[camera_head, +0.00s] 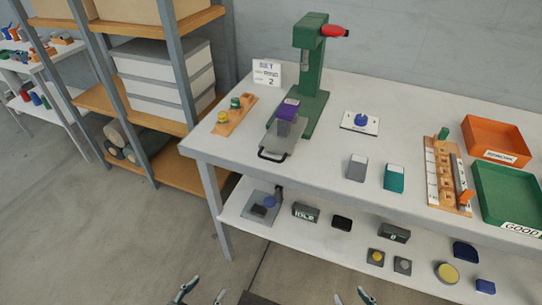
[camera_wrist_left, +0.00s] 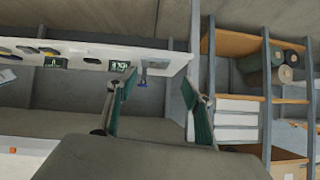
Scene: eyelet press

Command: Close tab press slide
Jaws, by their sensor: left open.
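The green press (camera_head: 309,75) stands at the back of the white table, with a red lever grip (camera_head: 335,31) at its top. A grey slide plate (camera_head: 281,140) sticks out from its base toward the table's front edge, with a black handle (camera_head: 270,156) at its near end. A purple-topped grey block (camera_head: 288,110) stands at the slide's back end. My left gripper (camera_head: 206,289) is low in front of the table, open and empty, well apart from the handle. Its two fingers also show spread in the left wrist view (camera_wrist_left: 162,98). My right gripper (camera_head: 351,295) is open at the bottom edge.
A wooden holder (camera_head: 234,115) and a sign (camera_head: 266,73) stand left of the press. A blue-knobbed plate (camera_head: 360,122), two small blocks, and orange (camera_head: 497,140) and green (camera_head: 508,190) trays lie right. A lower shelf (camera_head: 330,240) holds several parts. Open floor lies in front.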

